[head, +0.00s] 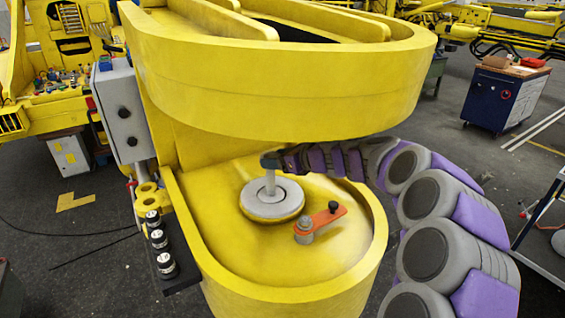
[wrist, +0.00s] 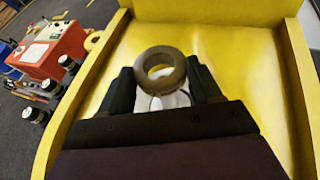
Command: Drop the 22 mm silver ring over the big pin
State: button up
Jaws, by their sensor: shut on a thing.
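The big pin (head: 269,184) stands upright from the middle of a round silver disc (head: 273,208) on the yellow lower plate. My gripper (head: 270,160) is right at the pin's top, under the upper yellow boom part. In the wrist view my gripper (wrist: 160,74) is shut on the silver ring (wrist: 140,68), one dark finger on each side. The ring's hole faces the camera. Pale metal of the disc (wrist: 172,100) shows just below the ring; the pin is not clear there. In the head view the ring cannot be made out, so I cannot tell whether it is around the pin.
An orange lever (head: 322,220) with a black knob and a grey stud lies right of the disc. The yellow rim (head: 372,250) curves around the plate. The upper boom part (head: 270,90) hangs close above my gripper. A black rack (head: 172,274) with several round pieces sits at left.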

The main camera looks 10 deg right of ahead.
jog(key=shift+w+a+f, duration=0.1)
jog(key=shift+w+f, duration=0.05)
jog(key=shift+f, duration=0.7)
jog(key=shift+w+a+f, duration=0.1)
jog(key=shift+w+f, duration=0.05)
jog(key=shift+f, duration=0.65)
jog(key=o, duration=1.4)
jog(key=p+v, duration=0.2)
jog(key=v, duration=1.5)
jog(key=shift+s+d+f, duration=0.1)
jog(key=shift+d, duration=0.1)
